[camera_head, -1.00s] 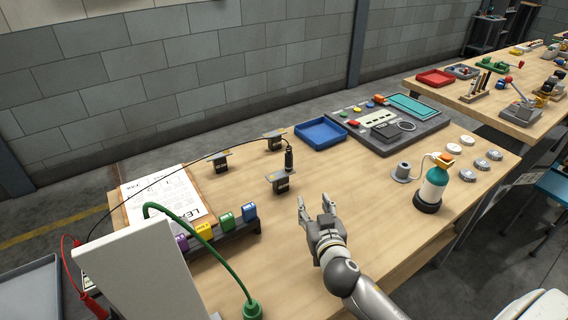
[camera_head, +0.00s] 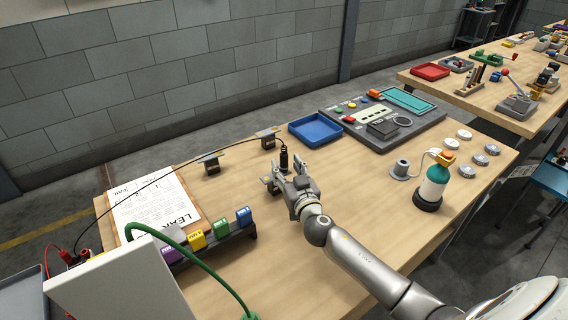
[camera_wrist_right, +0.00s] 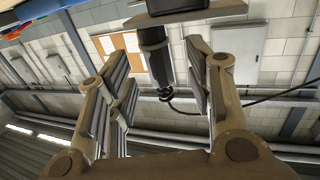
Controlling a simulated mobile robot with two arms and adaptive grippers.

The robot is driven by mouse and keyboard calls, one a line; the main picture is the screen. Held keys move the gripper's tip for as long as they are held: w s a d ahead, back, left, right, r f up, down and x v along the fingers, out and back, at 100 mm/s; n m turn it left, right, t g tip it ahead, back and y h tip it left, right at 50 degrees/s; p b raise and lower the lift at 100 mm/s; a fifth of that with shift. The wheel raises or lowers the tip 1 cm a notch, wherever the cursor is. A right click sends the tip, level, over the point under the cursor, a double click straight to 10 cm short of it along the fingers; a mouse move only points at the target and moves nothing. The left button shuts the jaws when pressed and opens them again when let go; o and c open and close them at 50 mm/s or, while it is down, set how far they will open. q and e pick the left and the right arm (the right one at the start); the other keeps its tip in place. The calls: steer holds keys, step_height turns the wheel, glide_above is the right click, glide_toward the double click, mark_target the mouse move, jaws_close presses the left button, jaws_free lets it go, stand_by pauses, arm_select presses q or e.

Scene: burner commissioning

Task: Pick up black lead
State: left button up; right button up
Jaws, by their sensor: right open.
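The black lead's plug (camera_head: 284,160) stands upright by a small grey bracket near the middle of the table. Its thin black cable (camera_head: 170,178) arcs left to the far end of the table. My right gripper (camera_head: 280,182) is open, with its fingers at the bracket, just below and in front of the plug. In the right wrist view, the black plug (camera_wrist_right: 154,55) shows between the two spread fingers of my right gripper (camera_wrist_right: 158,85), with a gap on each side. Whether the fingers reach around it in depth is hard to tell. My left gripper is out of view.
Two more grey brackets (camera_head: 211,163) stand behind. A blue tray (camera_head: 316,131) and a control panel (camera_head: 425,128) lie further back. A green bottle (camera_head: 433,184) stands at right. A block row (camera_head: 220,231), a green cable (camera_head: 190,250) and a paper (camera_head: 150,205) are at left.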

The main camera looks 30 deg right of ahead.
mark_target(285, 162)
steer(key=w, duration=0.3)
steer(key=shift+w+d, duration=0.2)
steer(key=shift+d, duration=0.15)
steer(key=shift+w, duration=0.15)
steer(key=shift+r, duration=0.1)
jaws_close()
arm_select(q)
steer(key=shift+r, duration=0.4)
arm_select(e)
steer(key=shift+r, duration=0.15)
